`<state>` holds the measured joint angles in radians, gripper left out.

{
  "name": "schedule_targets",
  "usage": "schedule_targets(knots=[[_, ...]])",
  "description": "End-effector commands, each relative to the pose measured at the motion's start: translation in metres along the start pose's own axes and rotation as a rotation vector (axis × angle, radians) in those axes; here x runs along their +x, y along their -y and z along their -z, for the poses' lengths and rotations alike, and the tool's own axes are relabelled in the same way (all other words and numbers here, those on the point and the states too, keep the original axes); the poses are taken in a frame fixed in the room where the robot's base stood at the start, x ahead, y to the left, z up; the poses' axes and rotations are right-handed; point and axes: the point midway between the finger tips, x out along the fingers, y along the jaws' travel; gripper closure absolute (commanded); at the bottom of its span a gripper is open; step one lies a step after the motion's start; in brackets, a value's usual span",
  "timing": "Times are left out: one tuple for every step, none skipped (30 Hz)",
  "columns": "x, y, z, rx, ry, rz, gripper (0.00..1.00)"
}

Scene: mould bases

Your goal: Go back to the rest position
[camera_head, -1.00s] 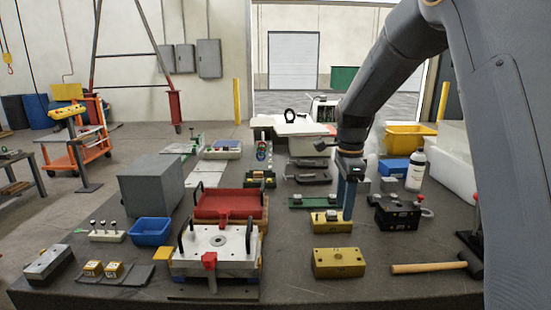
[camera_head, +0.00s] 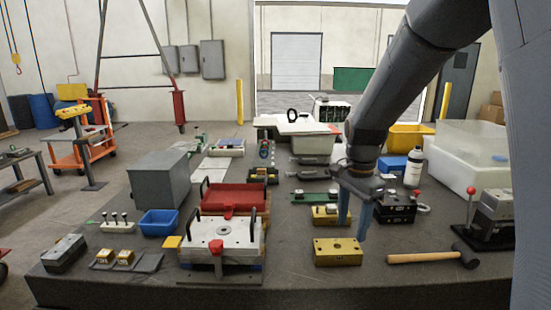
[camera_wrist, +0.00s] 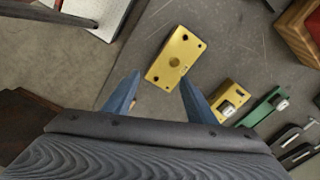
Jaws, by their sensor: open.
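My gripper (camera_head: 354,220) is open, with two blue fingers pointing down over the table, and nothing shows between them. In the wrist view, the open fingers (camera_wrist: 157,92) spread on either side of a yellow block (camera_wrist: 172,62) with several holes, which lies beyond their tips. In the head view this yellow block (camera_head: 338,252) lies flat at the front of the table, just in front of my gripper.
A silver plate assembly with black handles (camera_head: 222,241) and a red tray (camera_head: 233,198) stand to the left. A mallet (camera_head: 420,258) lies at the right front. A dark block (camera_head: 398,208) and a white bottle (camera_head: 414,167) stand right of my gripper.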

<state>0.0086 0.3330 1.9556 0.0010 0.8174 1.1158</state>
Motion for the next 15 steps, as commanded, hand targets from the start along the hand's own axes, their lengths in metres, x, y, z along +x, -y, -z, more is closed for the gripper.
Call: schedule_targets(knots=[[0.002, -0.01, -0.006, -0.059, -0.002, 0.004, 0.49], [0.004, -0.016, -0.009, -0.102, -0.003, 0.006, 0.49], [0.006, -0.025, -0.014, -0.166, -0.006, 0.011, 0.49], [0.009, -0.033, -0.018, -0.22, -0.008, 0.014, 0.49], [0.011, -0.042, -0.022, -0.279, -0.011, 0.018, 0.49], [0.014, -0.055, -0.029, -0.363, -0.016, 0.023, 0.49], [0.017, -0.065, -0.034, -0.431, -0.02, 0.027, 0.49], [0.02, -0.075, -0.039, -0.501, -0.025, 0.031, 0.49], [0.024, -0.089, -0.046, -0.59, -0.031, 0.036, 0.49], [0.027, -0.099, -0.051, -0.656, -0.036, 0.038, 0.49], [0.029, -0.108, -0.056, -0.718, -0.041, 0.041, 0.49], [0.033, -0.12, -0.062, -0.794, -0.048, 0.044, 0.49], [0.035, -0.128, -0.066, -0.848, -0.053, 0.046, 0.49], [0.038, -0.136, -0.07, -0.896, -0.057, 0.047, 0.49], [0.04, -0.145, -0.074, -0.954, -0.063, 0.049, 0.49]])
